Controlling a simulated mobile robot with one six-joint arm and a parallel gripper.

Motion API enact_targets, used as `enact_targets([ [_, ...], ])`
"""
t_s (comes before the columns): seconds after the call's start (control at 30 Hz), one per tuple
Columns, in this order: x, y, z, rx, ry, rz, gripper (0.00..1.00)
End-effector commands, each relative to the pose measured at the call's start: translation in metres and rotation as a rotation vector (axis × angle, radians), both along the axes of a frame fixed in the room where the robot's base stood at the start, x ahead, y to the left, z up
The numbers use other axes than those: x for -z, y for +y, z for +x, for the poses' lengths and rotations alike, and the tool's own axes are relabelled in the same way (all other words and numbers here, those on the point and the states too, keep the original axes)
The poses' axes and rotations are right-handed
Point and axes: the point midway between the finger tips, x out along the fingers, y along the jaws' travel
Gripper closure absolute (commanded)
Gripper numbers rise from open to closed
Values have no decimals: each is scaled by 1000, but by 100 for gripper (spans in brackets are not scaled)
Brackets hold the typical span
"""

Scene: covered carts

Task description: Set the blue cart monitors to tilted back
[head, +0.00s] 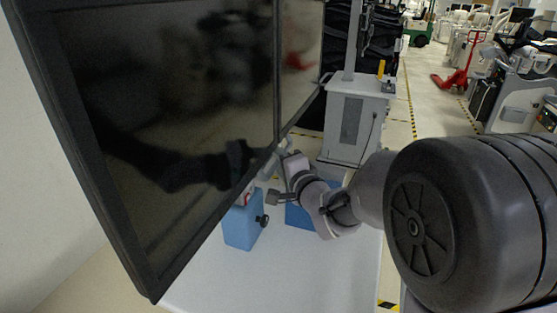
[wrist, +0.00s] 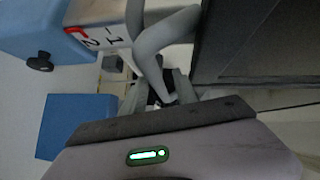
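A large black monitor (head: 180,130) fills the left of the head view, its dark screen seen at a steep angle. A second dark screen (head: 300,55) adjoins it on the right. My gripper (head: 272,168) is by the monitor's lower right corner. In the wrist view, a grey curved handle (wrist: 150,42) comes down between the fingers of my gripper (wrist: 158,92); whether they press on it is unclear. The monitor's black edge (wrist: 250,45) is just right of the handle. A white plate with "1", "2" and a red mark (wrist: 98,38) sits left of it, beside a blue body (wrist: 40,25).
Below are a pale surface (head: 300,275) and a blue block with a black knob (head: 242,228). A grey-white cart with a post (head: 352,125) stands behind. A red pallet jack (head: 460,75) and other equipment are farther off.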

Motion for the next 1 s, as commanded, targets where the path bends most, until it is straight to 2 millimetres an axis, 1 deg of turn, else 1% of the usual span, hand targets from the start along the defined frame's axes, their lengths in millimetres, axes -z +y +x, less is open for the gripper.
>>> enact_targets([
  [0.03, 0, 0, 0, 0, 0, 0, 68],
  [0.2, 0, 0, 0, 0, 0, 0, 100],
  [1.0, 0, 0, 0, 0, 0, 0, 100],
])
